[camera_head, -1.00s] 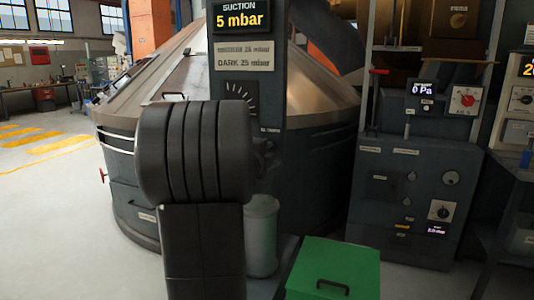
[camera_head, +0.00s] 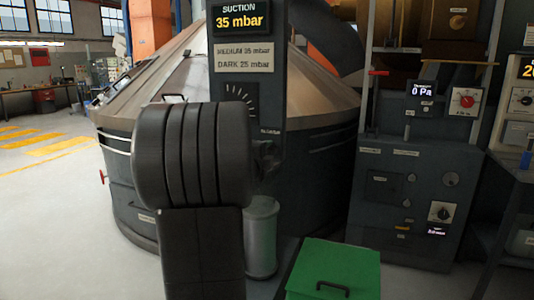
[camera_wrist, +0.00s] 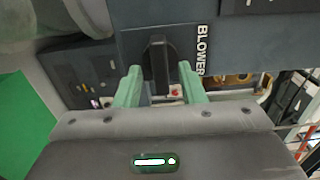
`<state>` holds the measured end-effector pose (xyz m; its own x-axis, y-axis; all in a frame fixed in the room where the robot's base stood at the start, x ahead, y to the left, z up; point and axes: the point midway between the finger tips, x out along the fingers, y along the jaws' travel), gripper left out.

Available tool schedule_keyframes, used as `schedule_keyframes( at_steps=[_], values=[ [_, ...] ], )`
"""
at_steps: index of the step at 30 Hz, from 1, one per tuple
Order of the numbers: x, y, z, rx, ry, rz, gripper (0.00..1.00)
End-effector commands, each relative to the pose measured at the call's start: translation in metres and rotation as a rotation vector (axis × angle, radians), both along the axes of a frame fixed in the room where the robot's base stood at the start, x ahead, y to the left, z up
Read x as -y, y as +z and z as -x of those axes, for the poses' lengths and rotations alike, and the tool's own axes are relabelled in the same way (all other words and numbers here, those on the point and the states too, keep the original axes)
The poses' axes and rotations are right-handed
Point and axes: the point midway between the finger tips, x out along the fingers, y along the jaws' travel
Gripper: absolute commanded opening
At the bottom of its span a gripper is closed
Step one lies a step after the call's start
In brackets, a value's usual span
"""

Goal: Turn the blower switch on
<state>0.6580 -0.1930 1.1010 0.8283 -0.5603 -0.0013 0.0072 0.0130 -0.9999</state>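The blower switch (camera_wrist: 158,62) is a black bar-shaped knob on a dark panel, beside a white "BLOWER" label (camera_wrist: 202,50), in the wrist view. The bar lies along the label's reading direction. My gripper (camera_wrist: 160,67) has its two pale green fingers on either side of the knob, with visible gaps, so it looks open around it. In the head view the suction panel (camera_head: 245,82) carries a display (camera_head: 242,22) reading 35 mbar. My dark arm hides the switch and most of the gripper there.
A dial with tick marks (camera_head: 240,98) sits on the panel, partly hidden. A green box with a handle (camera_head: 335,270) stands below to the right. A grey cabinet (camera_head: 405,195) with knobs stands farther right, and a large cone-topped vessel (camera_head: 120,160) stands behind my arm.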

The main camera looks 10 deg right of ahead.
Motion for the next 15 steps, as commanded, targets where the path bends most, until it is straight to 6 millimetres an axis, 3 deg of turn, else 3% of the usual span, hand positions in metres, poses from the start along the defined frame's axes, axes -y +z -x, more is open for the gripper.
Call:
schedule_keyframes(
  at_steps=[15],
  values=[
    [-0.058,0.001,0.084,0.001,0.004,0.000,0.36]
  ],
)
